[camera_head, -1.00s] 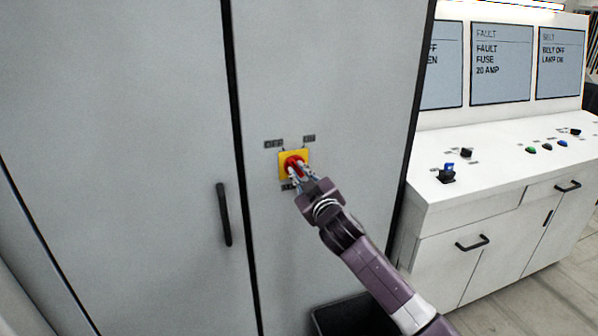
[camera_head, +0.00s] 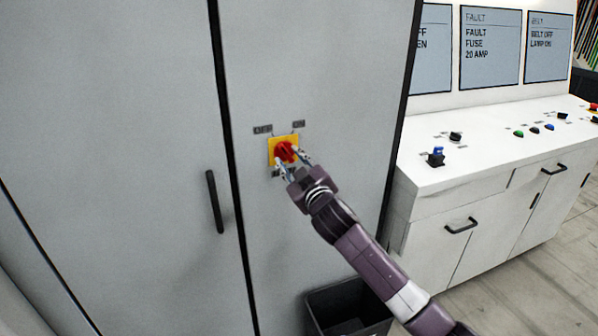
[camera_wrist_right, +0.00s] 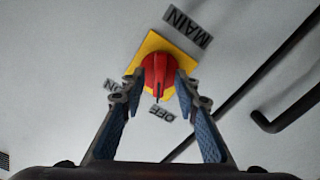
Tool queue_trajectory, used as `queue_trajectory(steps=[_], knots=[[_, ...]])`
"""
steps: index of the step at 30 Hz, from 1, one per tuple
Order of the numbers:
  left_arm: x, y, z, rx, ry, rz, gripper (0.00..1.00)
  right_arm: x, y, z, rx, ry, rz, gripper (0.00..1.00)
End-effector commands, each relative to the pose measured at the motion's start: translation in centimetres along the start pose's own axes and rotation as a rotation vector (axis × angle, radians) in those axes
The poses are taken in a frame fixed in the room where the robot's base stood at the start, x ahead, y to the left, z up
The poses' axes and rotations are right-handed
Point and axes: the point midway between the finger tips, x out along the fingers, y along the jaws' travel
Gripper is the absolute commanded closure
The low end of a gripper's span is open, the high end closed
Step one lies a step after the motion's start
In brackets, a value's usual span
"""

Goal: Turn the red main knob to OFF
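The red main knob (camera_head: 286,152) sits on a yellow square plate on the grey cabinet door, with an OFF label (camera_head: 262,130) at its upper left and an ON label (camera_head: 299,124) at its upper right. In the right wrist view the knob (camera_wrist_right: 158,74) has its marked end pointing toward the OFF label (camera_wrist_right: 161,114), away from the ON label (camera_wrist_right: 113,86). My right gripper (camera_head: 291,162) is open in front of the plate, its fingers spread either side of the knob. Whether a fingertip touches it is unclear. My left gripper is out of view.
A black door handle (camera_head: 214,202) is left of the knob, beyond a dark door seam. A black bin (camera_head: 347,308) stands below my right arm. A white console (camera_head: 470,170) with several buttons and screens is at the right.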

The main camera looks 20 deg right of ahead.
Motion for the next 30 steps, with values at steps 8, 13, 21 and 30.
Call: queue_trajectory(steps=[8,13,21,30], knots=[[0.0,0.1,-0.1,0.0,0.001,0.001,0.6,-5.0,-0.1,0.1,-0.001,-0.001,-0.002,0.71],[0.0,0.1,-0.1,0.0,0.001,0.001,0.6,-8.0,-0.1,0.1,-0.001,0.0,-0.001,0.71],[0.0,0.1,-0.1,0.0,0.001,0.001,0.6,-10.6,0.0,0.1,-0.002,-0.001,0.0,0.71],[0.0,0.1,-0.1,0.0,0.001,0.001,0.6,-10.8,0.0,0.1,-0.002,-0.001,0.0,0.71]])
